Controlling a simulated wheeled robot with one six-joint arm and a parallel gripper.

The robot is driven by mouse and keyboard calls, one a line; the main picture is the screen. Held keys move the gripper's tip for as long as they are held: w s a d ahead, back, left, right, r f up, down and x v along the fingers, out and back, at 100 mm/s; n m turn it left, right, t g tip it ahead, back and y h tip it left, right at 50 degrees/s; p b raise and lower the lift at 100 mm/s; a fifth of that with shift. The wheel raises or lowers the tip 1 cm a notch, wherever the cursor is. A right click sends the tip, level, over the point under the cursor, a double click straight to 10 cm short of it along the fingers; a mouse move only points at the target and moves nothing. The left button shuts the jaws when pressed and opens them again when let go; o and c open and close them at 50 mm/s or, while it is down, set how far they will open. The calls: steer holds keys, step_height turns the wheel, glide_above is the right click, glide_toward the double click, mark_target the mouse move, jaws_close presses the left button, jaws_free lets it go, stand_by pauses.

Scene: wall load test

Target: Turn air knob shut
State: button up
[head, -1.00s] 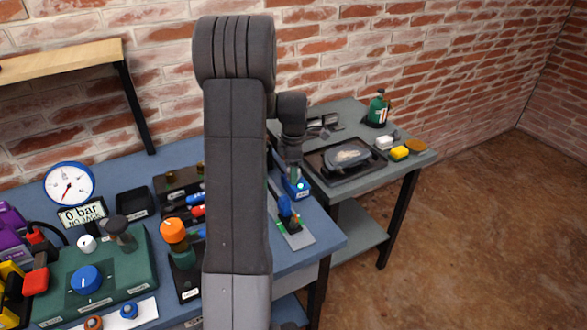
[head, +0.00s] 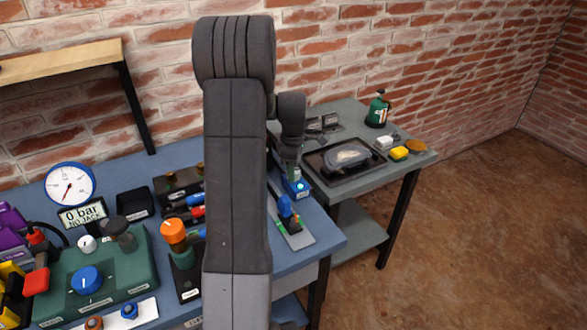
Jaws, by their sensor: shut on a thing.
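My arm rises through the middle of the head view, and its wrist comes down behind it on the right. My gripper (head: 292,173) points down at the right end of the bench, small and partly hidden. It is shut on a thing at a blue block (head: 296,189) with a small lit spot. The jaws cover most of what they hold, so I cannot make out the air knob's shape or angle. Just in front, a blue handle (head: 285,207) stands on a grey plate (head: 300,240) with green and red marks.
The blue-topped bench holds a green box (head: 125,285) with a blue dial (head: 86,280), an orange knob (head: 173,231), a round gauge (head: 69,184) and a "0 bar" display (head: 82,216). A side table with a black tray (head: 318,158) stands behind. Floor at right is clear.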

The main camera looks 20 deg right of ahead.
steer(key=m, duration=1.1)
steer(key=shift+p, duration=0.3)
steer(key=shift+m, duration=1.9)
steer(key=o, duration=1)
steer(key=shift+r, duration=0.1)
step_height(320, 180, up, 14)
steer(key=shift+w+a+f, duration=0.1)
steer(key=shift+a+f, duration=0.05)
